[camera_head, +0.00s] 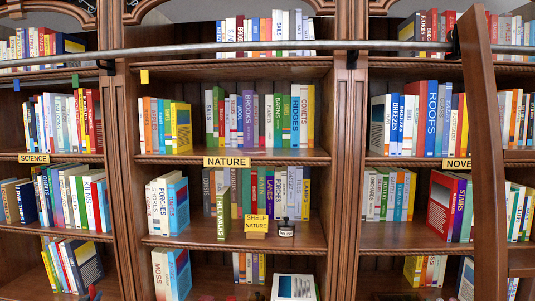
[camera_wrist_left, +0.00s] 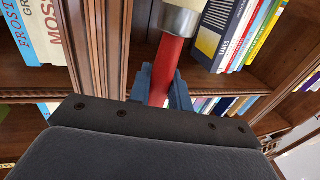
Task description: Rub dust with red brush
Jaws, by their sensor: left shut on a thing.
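The red brush (camera_wrist_left: 168,72) shows in the left wrist view, its red handle running up to a metal ferrule and pale bristles at the top edge. My left gripper (camera_wrist_left: 161,88) is shut on the handle, with a blue finger on each side. In the head view, small red and dark parts show at the bottom edge on the left, too cut off to tell apart. I cannot make out any dust on the shelves. My right gripper is not in view.
Wooden bookcases full of books fill the head view. A ladder rail (camera_head: 485,150) rises at the right. A metal bar (camera_head: 230,47) crosses the top.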

